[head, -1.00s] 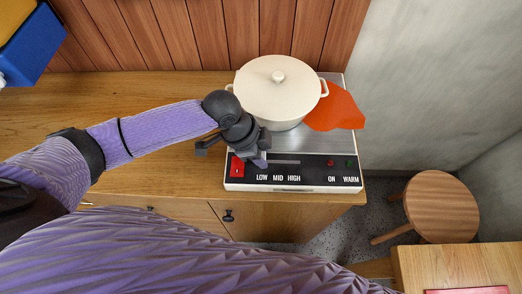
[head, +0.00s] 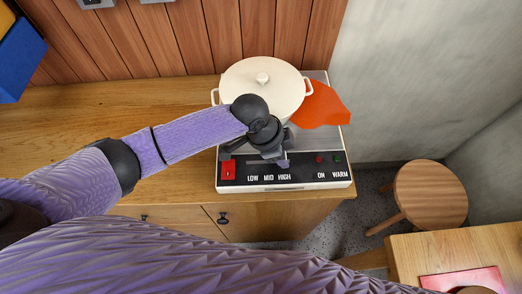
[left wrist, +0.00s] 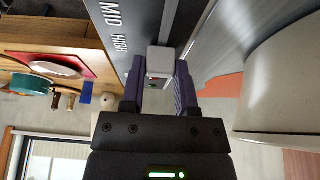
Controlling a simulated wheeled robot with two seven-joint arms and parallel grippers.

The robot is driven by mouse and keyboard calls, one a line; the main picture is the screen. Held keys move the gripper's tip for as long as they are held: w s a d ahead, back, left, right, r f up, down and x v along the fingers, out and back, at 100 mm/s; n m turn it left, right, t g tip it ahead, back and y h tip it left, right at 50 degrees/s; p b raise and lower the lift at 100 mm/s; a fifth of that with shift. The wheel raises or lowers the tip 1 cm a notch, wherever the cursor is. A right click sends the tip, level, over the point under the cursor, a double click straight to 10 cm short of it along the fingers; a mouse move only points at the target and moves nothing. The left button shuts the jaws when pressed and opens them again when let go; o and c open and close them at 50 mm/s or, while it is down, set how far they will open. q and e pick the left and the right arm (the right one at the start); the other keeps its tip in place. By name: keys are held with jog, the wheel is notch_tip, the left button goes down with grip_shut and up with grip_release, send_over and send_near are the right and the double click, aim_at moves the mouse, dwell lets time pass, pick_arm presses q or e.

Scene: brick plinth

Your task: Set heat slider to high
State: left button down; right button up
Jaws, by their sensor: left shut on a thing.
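The warming plate's black control panel (head: 304,172) faces me, with LOW, MID and HIGH printed under the slider slot. My left gripper (head: 283,162) is over the slot, in line with the HIGH label. In the left wrist view, my left gripper (left wrist: 160,85) is shut on the pale slider knob (left wrist: 160,58), with a finger on each side. The HIGH label (left wrist: 120,43) is beside the knob there. In the head view the knob is hidden by the gripper. My right gripper is not in view.
A cream lidded pot (head: 262,88) stands on the plate close behind my gripper. An orange cloth (head: 320,106) lies right of it. A red switch (head: 228,169) is at the panel's left end. A wooden stool (head: 432,195) stands right. The wooden counter (head: 120,115) is clear at left.

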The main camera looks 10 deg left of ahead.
pick_arm(q)
jog(key=shift+d, duration=0.2)
jog(key=shift+c, duration=1.8)
grip_release()
jog(key=shift+w+d, duration=0.1)
jog(key=shift+d, duration=0.05)
jog(key=p+v, duration=0.3)
jog(key=v, duration=0.7)
jog(key=shift+f, duration=0.1)
